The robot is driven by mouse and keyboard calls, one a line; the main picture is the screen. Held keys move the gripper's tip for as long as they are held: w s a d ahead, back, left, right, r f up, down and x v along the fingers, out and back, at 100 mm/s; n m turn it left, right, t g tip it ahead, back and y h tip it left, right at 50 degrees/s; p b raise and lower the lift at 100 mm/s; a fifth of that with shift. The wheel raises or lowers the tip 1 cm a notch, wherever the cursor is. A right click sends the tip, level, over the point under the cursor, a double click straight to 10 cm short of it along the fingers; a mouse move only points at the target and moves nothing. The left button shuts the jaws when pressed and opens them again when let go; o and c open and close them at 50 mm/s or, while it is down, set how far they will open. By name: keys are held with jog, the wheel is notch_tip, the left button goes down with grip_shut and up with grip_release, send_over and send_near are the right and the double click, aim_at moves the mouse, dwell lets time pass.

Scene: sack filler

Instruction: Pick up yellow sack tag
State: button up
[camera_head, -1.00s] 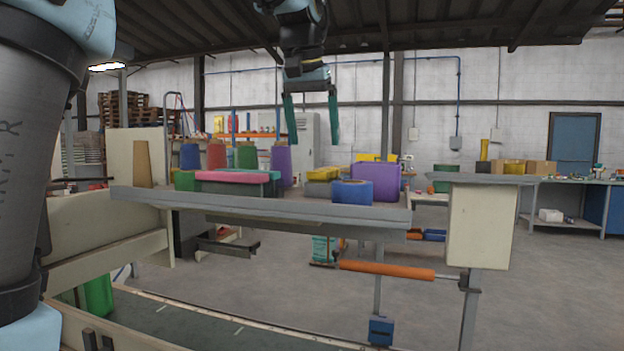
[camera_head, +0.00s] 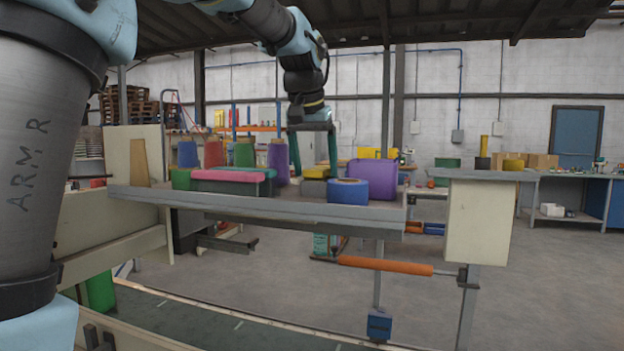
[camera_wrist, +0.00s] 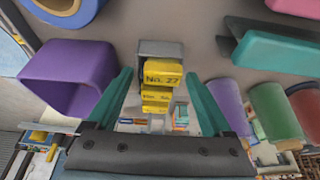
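The yellow sack tags (camera_wrist: 162,70) sit as a small stack in a grey holder (camera_wrist: 160,47) in the middle of the wrist view, and the top one is marked "No. 27". In the head view, the yellow stack (camera_head: 315,172) is on the grey shelf, between the blue roll and the pink-topped block. My gripper (camera_head: 315,176) points down over it with its teal fingers apart. In the wrist view my gripper (camera_wrist: 158,77) is open and empty, one finger on each side of the tags. I cannot tell whether the fingers touch them.
A blue roll (camera_head: 348,191) and a purple hollow piece (camera_head: 375,178) stand close on the right. A pink-topped block (camera_head: 228,175) lies on the left. Purple (camera_head: 279,162), green (camera_head: 244,154), red (camera_head: 213,154) and blue (camera_head: 188,155) cones stand behind. The shelf's front edge (camera_head: 260,208) is bare.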

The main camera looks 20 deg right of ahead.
jog(key=shift+w+a, duration=0.2)
jog(key=c, duration=0.5)
grip_shut()
